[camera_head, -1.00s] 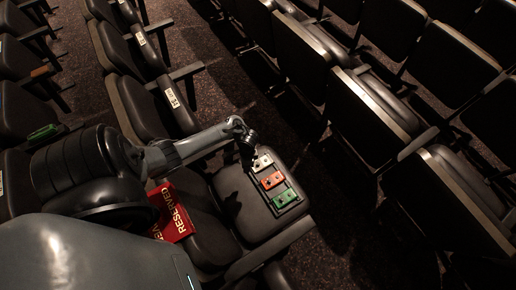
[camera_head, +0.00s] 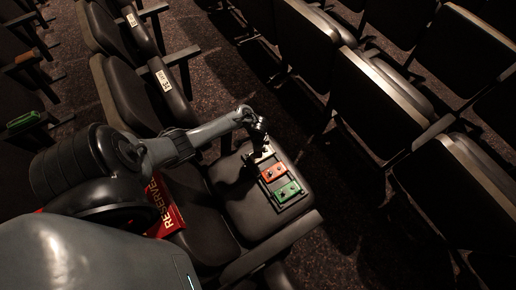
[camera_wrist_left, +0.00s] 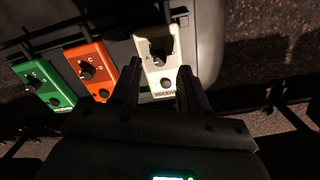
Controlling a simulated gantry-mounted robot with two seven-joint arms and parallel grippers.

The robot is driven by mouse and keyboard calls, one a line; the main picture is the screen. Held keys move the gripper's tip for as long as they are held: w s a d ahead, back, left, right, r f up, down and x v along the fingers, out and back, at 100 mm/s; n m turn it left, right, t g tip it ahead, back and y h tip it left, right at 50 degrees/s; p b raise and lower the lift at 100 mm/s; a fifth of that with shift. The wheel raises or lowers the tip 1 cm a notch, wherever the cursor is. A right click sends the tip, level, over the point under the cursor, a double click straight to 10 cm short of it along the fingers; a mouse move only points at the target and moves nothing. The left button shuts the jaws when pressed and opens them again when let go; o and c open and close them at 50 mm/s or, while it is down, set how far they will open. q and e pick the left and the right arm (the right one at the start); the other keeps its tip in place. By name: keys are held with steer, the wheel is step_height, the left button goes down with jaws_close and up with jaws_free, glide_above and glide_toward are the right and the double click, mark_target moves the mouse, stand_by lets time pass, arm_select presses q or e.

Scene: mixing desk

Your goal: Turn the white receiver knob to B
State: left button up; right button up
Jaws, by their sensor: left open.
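The white receiver (camera_wrist_left: 151,72) lies in a dark frame on a seat, with a black knob (camera_wrist_left: 160,48) and a round button on its face. The knob's pointer direction is too small to tell; a letter A shows at its lower left. My left gripper (camera_wrist_left: 158,84) is open, its two fingers on either side of the white receiver's lower part. In the head view my left gripper (camera_head: 257,146) is over the white receiver and hides most of it. My right gripper is not in view.
An orange receiver (camera_head: 273,173) and a green receiver (camera_head: 287,192) lie beside the white one on the seat (camera_head: 243,212). A red RESERVED sign (camera_head: 164,206) is on the neighbouring seat. Rows of seats surround this spot.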

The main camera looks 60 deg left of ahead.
arm_select(q)
steer(key=shift+f+b, duration=0.65)
steer(key=shift+f, duration=0.9)
steer(key=shift+c, duration=0.2)
jaws_close()
